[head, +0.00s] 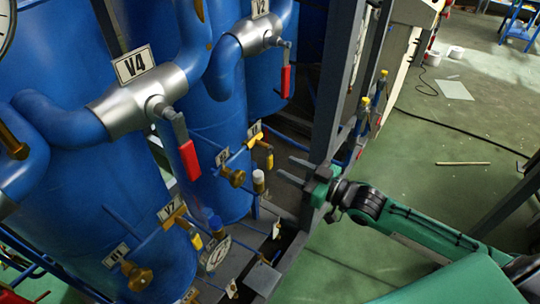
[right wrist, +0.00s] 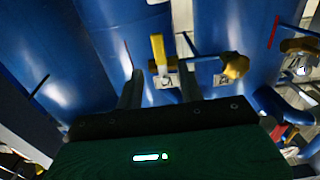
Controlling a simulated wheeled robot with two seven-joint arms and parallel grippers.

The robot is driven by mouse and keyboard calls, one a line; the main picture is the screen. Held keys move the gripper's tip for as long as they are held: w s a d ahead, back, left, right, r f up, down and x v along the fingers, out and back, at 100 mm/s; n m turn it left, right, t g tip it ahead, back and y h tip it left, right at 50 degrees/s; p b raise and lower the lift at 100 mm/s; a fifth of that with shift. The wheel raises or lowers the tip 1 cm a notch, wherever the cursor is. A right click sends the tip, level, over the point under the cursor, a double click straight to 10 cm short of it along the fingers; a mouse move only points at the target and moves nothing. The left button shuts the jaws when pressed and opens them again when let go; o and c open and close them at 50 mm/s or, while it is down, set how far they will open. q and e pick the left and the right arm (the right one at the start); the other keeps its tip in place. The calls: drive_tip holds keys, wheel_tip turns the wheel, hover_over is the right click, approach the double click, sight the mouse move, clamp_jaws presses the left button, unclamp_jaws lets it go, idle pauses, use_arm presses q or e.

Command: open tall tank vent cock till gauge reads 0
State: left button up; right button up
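My right gripper (head: 286,167) is open and empty, its fingers pointing left toward small valves on blue tanks. In the right wrist view its fingers (right wrist: 160,82) stand apart, with a yellow cock handle (right wrist: 157,50) beyond and between them, apparently untouched. A similar yellow cock (head: 259,143) shows left of the gripper in the head view, by a tagged pipe on the middle blue tank (head: 213,120). A brass knob (head: 235,177) sits lower left of it and probably appears right of the handle in the wrist view (right wrist: 235,67). My left gripper is not visible.
Big valves V4 (head: 128,110) and V2 (head: 259,41) have red levers. Another yellow cock (head: 177,217) and brass knob (head: 137,275) are at lower left. A grey upright post (head: 332,90) stands close to my right gripper. Green floor lies open to the right.

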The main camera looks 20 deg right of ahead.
sight(272, 159)
drive_tip(key=shift+p+x, duration=0.9)
drive_tip(key=shift+x, duration=2.6)
drive_tip(key=shift+c, duration=0.2)
clamp_jaws()
